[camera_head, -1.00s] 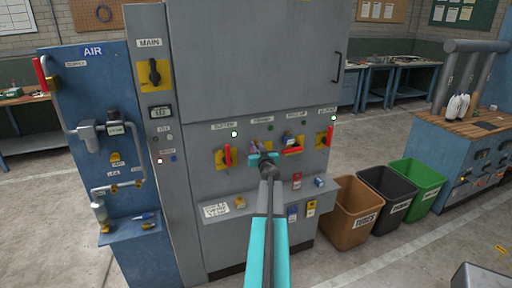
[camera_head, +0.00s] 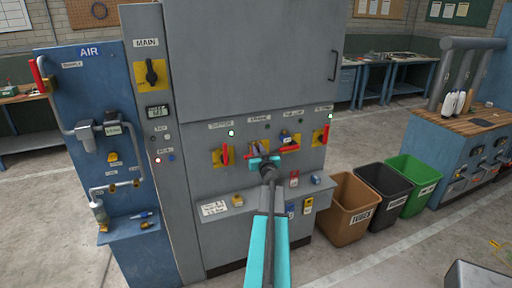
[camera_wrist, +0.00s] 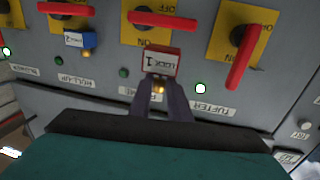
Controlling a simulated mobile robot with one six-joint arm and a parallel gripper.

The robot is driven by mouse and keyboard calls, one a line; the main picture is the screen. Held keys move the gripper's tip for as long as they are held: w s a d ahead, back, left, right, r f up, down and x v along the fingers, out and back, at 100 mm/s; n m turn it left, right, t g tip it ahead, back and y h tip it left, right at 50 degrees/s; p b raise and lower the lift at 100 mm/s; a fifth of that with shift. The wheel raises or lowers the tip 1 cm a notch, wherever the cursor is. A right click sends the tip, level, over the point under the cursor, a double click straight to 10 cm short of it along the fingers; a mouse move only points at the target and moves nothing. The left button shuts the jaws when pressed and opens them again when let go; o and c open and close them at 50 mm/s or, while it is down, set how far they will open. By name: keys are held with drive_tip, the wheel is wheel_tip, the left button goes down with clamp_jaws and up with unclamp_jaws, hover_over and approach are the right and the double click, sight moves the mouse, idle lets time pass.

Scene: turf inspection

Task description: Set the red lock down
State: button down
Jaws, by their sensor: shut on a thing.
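The red lock (camera_wrist: 161,62), with a white label reading LOCK 1, is between the tips of my gripper (camera_wrist: 160,92) in the wrist view. The picture there is upside down. My gripper is shut on it, close in front of the grey panel, by a yellow switch plate with a red handle (camera_wrist: 162,19) turned crosswise. I cannot tell whether the lock touches the switch. In the head view my gripper (camera_head: 260,158) is at the second switch from the left and hides most of the lock.
A blue lock (camera_wrist: 80,42) hangs at the neighbouring crosswise switch. The tufter switch handle (camera_head: 225,154) stands vertical. Below the switches a ledge (camera_head: 265,193) carries small items, including a blue one (camera_head: 316,179) and a yellow one (camera_head: 237,200). Bins (camera_head: 349,208) stand at the right.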

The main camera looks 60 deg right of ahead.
drive_tip(key=shift+s+a, duration=0.3)
drive_tip(key=shift+s, duration=0.05)
drive_tip(key=shift+a, duration=0.1)
